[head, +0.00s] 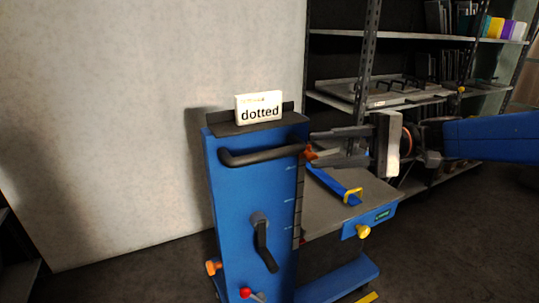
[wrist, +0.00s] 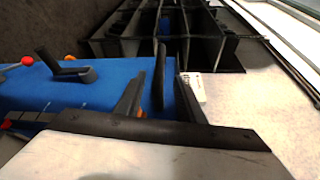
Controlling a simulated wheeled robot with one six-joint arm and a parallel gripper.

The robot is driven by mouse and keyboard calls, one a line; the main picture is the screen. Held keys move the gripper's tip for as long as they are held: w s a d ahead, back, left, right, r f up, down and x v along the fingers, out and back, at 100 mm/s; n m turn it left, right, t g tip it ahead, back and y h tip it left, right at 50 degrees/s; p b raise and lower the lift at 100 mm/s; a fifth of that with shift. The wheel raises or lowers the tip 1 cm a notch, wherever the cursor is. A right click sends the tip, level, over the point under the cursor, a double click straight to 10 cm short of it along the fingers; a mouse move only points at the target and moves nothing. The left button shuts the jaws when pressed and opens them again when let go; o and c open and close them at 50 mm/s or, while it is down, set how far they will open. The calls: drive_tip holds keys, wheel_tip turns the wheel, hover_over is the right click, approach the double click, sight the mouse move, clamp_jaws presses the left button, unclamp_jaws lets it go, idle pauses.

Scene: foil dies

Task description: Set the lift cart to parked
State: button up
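The blue lift cart (head: 228,190) stands in front of a pale wall, its black push handle (head: 262,155) across the upper front. A black crank lever (head: 264,245) hangs below the handle. A red-balled lever (head: 247,293) and an orange knob (head: 213,267) sit low on the cart. My gripper (head: 314,147) is at the right end of the handle, fingers pointing left. In the wrist view my gripper (wrist: 161,78) is open, and the handle (wrist: 159,80) appears between the fingertips. Whether the fingers reach around it or touch it, I cannot tell.
A card reading "dotted" (head: 259,107) stands on the cart's top. The grey platform (head: 330,215) lies below my gripper, with a blue, yellow-handled item (head: 335,186) on it and a yellow knob (head: 362,231) at its edge. A metal shelf rack (head: 368,50) stands behind.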

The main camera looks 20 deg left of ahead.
sight(270, 155)
drive_tip(key=x, duration=1.1)
drive_tip(key=shift+s+a, duration=0.15)
drive_tip(key=shift+a, duration=0.15)
clamp_jaws()
